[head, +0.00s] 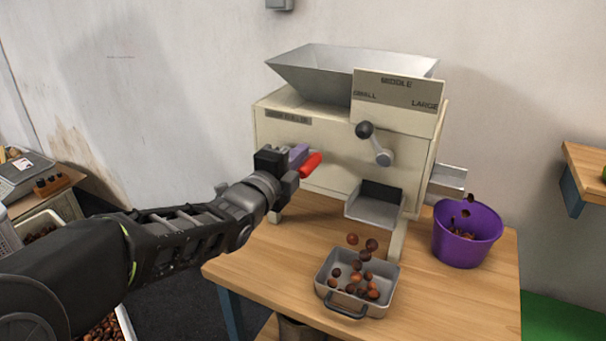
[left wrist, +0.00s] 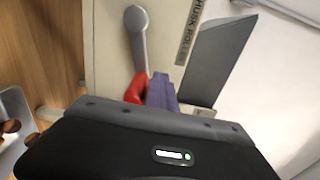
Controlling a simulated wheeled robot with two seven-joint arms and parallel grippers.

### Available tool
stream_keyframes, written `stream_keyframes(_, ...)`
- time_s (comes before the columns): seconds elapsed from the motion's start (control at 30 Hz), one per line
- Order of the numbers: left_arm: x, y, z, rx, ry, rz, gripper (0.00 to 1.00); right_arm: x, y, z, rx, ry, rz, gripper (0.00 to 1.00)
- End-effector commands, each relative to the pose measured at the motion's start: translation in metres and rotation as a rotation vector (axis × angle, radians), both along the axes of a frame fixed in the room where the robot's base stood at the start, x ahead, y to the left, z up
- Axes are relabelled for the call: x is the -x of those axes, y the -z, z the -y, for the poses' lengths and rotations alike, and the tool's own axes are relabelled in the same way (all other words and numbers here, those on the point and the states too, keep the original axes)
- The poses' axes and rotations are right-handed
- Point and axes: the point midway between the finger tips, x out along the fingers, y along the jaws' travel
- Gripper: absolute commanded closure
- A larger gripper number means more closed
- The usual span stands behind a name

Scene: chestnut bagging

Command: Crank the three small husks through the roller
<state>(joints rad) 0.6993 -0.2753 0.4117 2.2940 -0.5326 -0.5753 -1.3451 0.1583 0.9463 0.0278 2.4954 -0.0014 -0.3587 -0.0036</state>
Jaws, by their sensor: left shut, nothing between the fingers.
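The cream husk roller (head: 330,150) stands on a wooden table, with a grey hopper on top. Its red crank handle (head: 312,164) is on the front left; the left wrist view shows the red handle (left wrist: 136,88) below a grey crank arm (left wrist: 140,35). My left gripper (head: 298,156) is shut and empty, its purple fingers (left wrist: 162,92) right beside the red handle. I cannot tell whether they touch it. Brown chestnuts lie in the grey tray (head: 332,305) under the chute (head: 375,211), some in mid-air. Dark pieces drop into the purple bucket (head: 470,243). My right gripper is out of view.
A black-knobbed lever (head: 375,143) sits under the SMALL, MIDDLE and LARGE label and leans towards the SMALL side. A side chute (head: 447,181) opens above the bucket. A scale (head: 20,172) and a chestnut crate stand at left. The table's front right (head: 455,300) is clear.

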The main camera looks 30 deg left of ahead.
Motion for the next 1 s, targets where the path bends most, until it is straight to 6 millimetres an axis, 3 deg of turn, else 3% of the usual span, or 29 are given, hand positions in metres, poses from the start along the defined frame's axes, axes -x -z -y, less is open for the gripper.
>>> stream_keyframes(0.03,0.000,0.015,0.006,-0.001,0.002,-0.002,1.00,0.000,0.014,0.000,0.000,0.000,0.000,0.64)
stream_keyframes(0.1,0.000,0.006,0.005,-0.001,0.001,-0.001,1.00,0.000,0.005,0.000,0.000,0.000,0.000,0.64)
stream_keyframes(0.47,0.000,-0.008,0.001,-0.001,0.000,0.000,1.00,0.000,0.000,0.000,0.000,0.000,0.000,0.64)
stream_keyframes(0.83,0.001,-0.009,0.000,-0.001,-0.001,0.000,1.00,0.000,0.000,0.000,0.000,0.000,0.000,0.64)
stream_keyframes(1.0,0.011,-0.010,0.000,-0.003,-0.001,0.000,1.00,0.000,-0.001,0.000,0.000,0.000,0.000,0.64)
